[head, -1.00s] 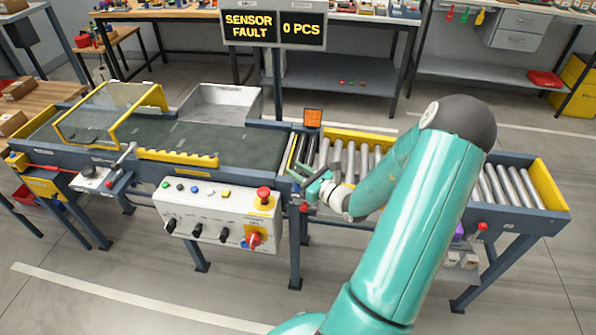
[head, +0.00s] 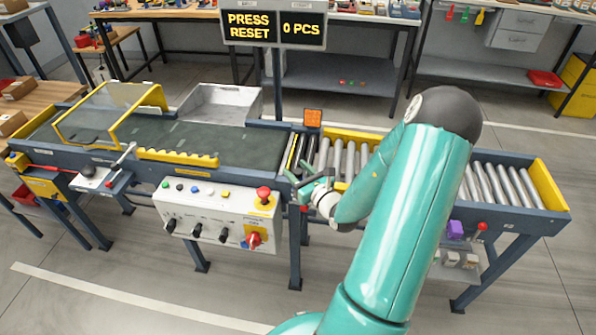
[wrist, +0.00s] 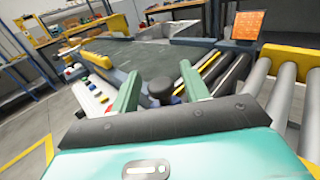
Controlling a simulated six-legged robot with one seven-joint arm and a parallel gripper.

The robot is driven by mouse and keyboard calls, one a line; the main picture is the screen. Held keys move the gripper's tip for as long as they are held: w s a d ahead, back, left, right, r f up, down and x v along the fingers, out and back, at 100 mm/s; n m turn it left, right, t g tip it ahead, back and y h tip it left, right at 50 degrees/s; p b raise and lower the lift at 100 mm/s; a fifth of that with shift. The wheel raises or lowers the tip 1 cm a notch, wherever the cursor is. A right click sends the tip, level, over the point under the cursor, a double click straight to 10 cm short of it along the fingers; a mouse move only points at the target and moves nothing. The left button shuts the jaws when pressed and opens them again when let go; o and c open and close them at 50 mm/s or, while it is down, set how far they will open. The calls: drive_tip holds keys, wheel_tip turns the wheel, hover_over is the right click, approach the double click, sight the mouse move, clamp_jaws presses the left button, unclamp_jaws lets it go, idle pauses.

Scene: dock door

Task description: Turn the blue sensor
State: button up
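My gripper (head: 312,184) is at the near edge of the conveyor, where the dark belt meets the rollers. In the wrist view its two green fingers (wrist: 161,90) stand apart. A dark, rounded piece (wrist: 160,90) shows between them, with a gap on each side. It may be the blue sensor, but it looks almost black and I cannot confirm it. In the head view the fingers and wrist cover this spot. The hanging display (head: 274,29) reads "PRESS RESET" and "0 PCS".
An orange panel (head: 313,117) stands behind the belt's end. The control box (head: 218,215) on the conveyor's front has a red mushroom button (head: 264,194), small buttons and black knobs. A yellow guard (head: 110,112) spans the belt's left end.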

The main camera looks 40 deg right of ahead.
drive_tip(key=shift+s, duration=0.15)
drive_tip(key=s+a, duration=0.1)
drive_tip(key=s, duration=1.2)
drive_tip(key=shift+s+a, duration=0.25)
drive_tip(key=shift+a, duration=0.15)
drive_tip(key=w+a+r+n+g+y, duration=0.1)
drive_tip(key=a+r+n+g+y, duration=0.25)
drive_tip(key=a+n, duration=0.4)
drive_tip(key=w+a+r+n+g+y, duration=0.1)
drive_tip(key=a+r+n+g+y, duration=0.2)
drive_tip(key=a+n+g+y, duration=0.35)
drive_tip(key=w+a+r+n+g+y, duration=0.1)
drive_tip(key=a+r+n+g+y, duration=0.15)
drive_tip(key=a+n, duration=0.65)
drive_tip(key=s+a+r+n+h, duration=0.2)
drive_tip(key=a+r+n+h, duration=0.1)
drive_tip(key=r+n+h, duration=0.2)
drive_tip(key=s+a+r+n+h, duration=0.3)
drive_tip(key=r+n+h, duration=0.2)
drive_tip(key=r+n, duration=0.3)
drive_tip(key=shift+s+a+n, duration=0.15)
drive_tip(key=shift+s+n, duration=0.2)
drive_tip(key=shift+n, duration=0.35)
